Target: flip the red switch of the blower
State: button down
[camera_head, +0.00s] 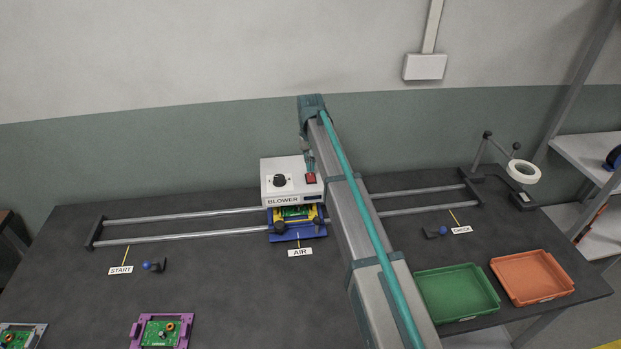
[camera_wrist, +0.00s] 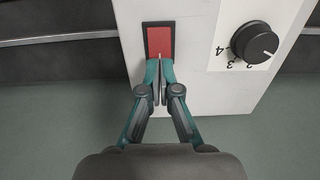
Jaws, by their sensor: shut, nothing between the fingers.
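The blower (camera_head: 283,190) is a white box with a black dial at the middle of the rails in the head view. Its red switch (camera_head: 311,178) is at the right of its front. In the wrist view the red switch (camera_wrist: 160,42) sits in a black frame, beside the numbered black dial (camera_wrist: 254,42). My gripper (camera_wrist: 160,62) is shut and empty, its fingertips at the edge of the red switch nearest my wrist. I cannot tell whether they touch it. In the head view my arm hides part of the blower's right side.
A blue carriage with a green board (camera_head: 296,213) sits under the blower on two rails (camera_head: 180,228). A green tray (camera_head: 455,292) and an orange tray (camera_head: 533,277) lie at the right. A purple holder with a board (camera_head: 160,331) lies at the front left. A magnifier lamp (camera_head: 523,172) stands back right.

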aim_at(311, 174)
jog(key=shift+f+b, duration=0.35)
jog(key=shift+f, duration=0.75)
dwell(0.6)
jog(key=shift+r, duration=0.15)
jog(key=shift+r+p, duration=1.75)
jog(key=shift+r, duration=1.65)
jog(key=shift+f, duration=0.1)
